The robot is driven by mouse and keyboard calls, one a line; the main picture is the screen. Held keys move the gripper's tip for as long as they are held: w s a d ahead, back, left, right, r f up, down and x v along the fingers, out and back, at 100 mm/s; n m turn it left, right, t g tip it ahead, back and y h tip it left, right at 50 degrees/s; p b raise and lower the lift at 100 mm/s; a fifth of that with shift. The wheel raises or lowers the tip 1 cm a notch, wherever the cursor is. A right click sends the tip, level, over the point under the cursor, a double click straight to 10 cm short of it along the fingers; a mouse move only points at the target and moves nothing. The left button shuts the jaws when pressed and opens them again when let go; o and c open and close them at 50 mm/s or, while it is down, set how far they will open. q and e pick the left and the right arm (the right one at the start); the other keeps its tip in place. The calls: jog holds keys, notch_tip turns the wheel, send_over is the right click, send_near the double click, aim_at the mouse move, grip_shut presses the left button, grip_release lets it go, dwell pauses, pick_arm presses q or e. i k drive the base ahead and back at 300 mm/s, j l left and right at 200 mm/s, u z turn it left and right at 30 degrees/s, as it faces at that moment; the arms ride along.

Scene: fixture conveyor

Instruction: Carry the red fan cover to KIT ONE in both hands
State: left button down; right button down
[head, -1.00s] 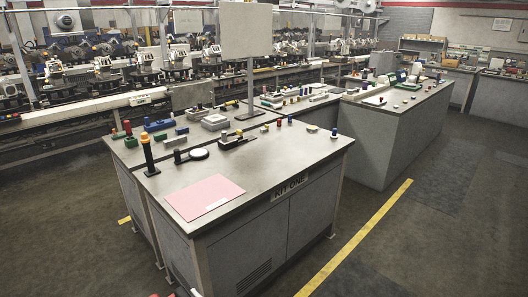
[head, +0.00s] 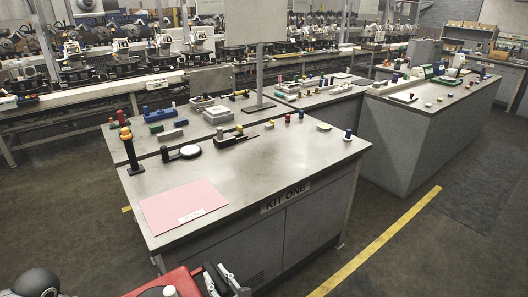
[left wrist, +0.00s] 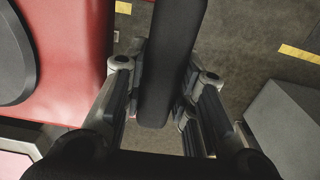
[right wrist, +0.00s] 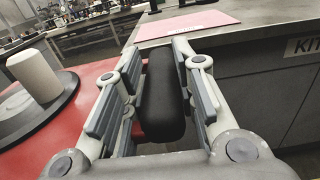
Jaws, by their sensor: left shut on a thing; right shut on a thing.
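The red fan cover (head: 180,282) shows at the bottom edge of the head view, in front of the KIT ONE table (head: 235,172). It carries a dark disc and a pale knob, seen in the right wrist view. My right gripper (right wrist: 163,65) is shut on a black handle at the cover's side (right wrist: 92,120). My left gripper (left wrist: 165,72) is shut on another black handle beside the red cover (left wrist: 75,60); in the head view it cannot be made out. A pink sheet (head: 185,207) with a white label lies on the table's near left corner.
A black post with a yellow top (head: 130,150), a black-and-white round piece (head: 190,152) and several small parts stand farther back on the table. A sign board on a pole rises behind. Another grey bench (head: 425,150) stands right, past an aisle with a yellow floor line (head: 375,245).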

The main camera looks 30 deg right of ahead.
aim_at(284, 160)
jog(key=i+l, duration=0.1)
jog(key=l, duration=0.45)
jog(key=i+l, duration=0.1)
jog(key=l, duration=0.4)
jog(key=i+l, duration=0.1)
jog(key=l, duration=0.95)
jog(key=i+l, duration=0.15)
jog(key=l, duration=0.4)
jog(key=i+l, duration=0.1)
jog(key=l, duration=0.45)
jog(key=i+l, duration=0.1)
jog(key=l, duration=0.4)
jog(key=i+j, duration=0.1)
jog(key=i, duration=0.85)
